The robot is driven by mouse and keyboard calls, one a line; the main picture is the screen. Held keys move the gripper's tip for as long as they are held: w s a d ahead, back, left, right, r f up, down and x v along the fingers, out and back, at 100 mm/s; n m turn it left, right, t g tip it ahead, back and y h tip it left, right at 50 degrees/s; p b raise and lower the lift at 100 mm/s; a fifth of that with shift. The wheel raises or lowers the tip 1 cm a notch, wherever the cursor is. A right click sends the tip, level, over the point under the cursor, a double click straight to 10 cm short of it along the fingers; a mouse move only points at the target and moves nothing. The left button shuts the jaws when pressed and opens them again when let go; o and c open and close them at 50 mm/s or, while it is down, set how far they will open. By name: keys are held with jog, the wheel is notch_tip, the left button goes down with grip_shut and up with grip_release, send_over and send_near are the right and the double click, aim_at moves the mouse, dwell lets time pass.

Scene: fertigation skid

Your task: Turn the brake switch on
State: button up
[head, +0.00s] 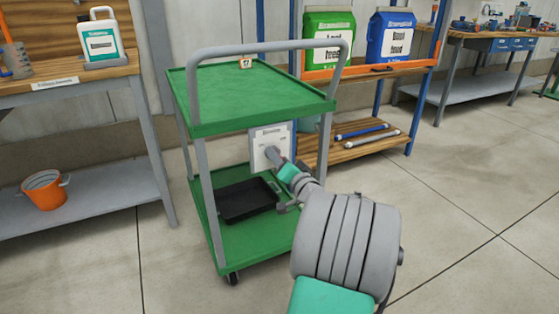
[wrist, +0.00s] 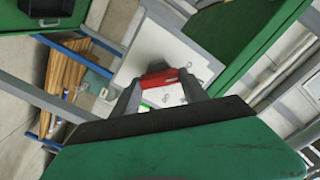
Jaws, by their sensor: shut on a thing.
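The brake switch has a red handle (wrist: 159,78) on a white labelled plate (head: 258,148) at the near right side of the green cart (head: 250,118). The plate also shows behind my fingers in the wrist view (wrist: 134,62). My gripper (head: 275,158) reaches the plate from the right in the head view. In the wrist view my gripper (wrist: 159,88) has its two grey fingers on either side of the red handle, shut on it. The head view hides the handle behind my gripper. The plate's lettering is too small to read.
A black tray (head: 246,200) lies on the cart's lower shelf. A grey push handle (head: 262,47) rises above its top. A shelf with green (head: 328,35) and blue (head: 390,38) bags stands behind. A workbench with an orange bucket (head: 45,190) is at left. Floor at right is clear.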

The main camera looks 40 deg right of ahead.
jog(key=o, duration=1.4)
jog(key=shift+c, duration=0.2)
jog(key=p+v, duration=0.2)
jog(key=v, duration=0.5)
jog(key=shift+s+a, duration=0.2)
jog(key=shift+s, duration=0.2)
